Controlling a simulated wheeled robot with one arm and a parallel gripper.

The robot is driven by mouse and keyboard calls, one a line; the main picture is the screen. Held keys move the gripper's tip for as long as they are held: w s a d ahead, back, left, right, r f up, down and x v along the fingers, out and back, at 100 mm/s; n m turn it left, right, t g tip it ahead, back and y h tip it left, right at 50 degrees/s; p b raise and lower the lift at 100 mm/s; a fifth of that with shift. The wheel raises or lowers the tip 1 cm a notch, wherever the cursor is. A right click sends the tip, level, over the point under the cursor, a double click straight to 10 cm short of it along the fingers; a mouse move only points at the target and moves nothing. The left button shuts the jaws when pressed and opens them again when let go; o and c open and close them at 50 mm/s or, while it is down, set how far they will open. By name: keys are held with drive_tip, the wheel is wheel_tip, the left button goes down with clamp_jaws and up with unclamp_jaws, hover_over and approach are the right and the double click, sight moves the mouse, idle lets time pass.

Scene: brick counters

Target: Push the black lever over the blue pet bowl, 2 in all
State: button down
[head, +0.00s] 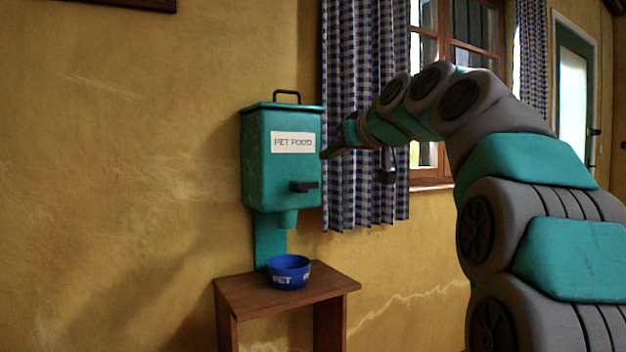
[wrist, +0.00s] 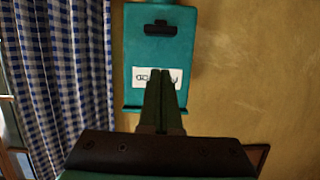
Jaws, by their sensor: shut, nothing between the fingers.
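The black lever (head: 304,187) sticks out low on the front of the teal pet food dispenser (head: 258,160). In the wrist view the lever (wrist: 160,28) shows on the dispenser (wrist: 143,52), which appears upside down. The blue pet bowl (head: 288,272) sits upright on a small wooden table, under the dispenser's spout (head: 288,220). I cannot make out what the bowl holds. My gripper (head: 325,154) is shut and empty, at about label height, to the right of the dispenser in the head view. Its fingertips (wrist: 159,72) overlap the label in the wrist view, apart from the lever.
The wooden table (head: 240,291) stands against the yellow wall. A checked curtain (head: 365,205) and a window (head: 430,165) are to the right, behind my arm. The space in front of the dispenser looks free apart from my arm.

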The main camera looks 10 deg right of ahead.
drive_tip(key=shift+s+d+r+t, duration=0.1)
drive_tip(key=shift+d+r+t, duration=0.05)
drive_tip(key=shift+r, duration=0.35)
drive_tip(key=shift+s+d+r+t, duration=0.1)
drive_tip(key=shift+d+r+t, duration=0.05)
drive_tip(key=shift+r, duration=0.3)
drive_tip(key=shift+w, duration=0.1)
drive_tip(key=p, duration=0.2)
hover_over(310, 182)
drive_tip(key=f, duration=0.2)
drive_tip(key=shift+s+f, duration=0.2)
drive_tip(key=shift+f, duration=0.1)
drive_tip(key=shift+s+f+b, duration=0.15)
drive_tip(key=shift+f+b, duration=0.5)
drive_tip(key=shift+f, duration=1.3)
drive_tip(key=shift+f, duration=0.1)
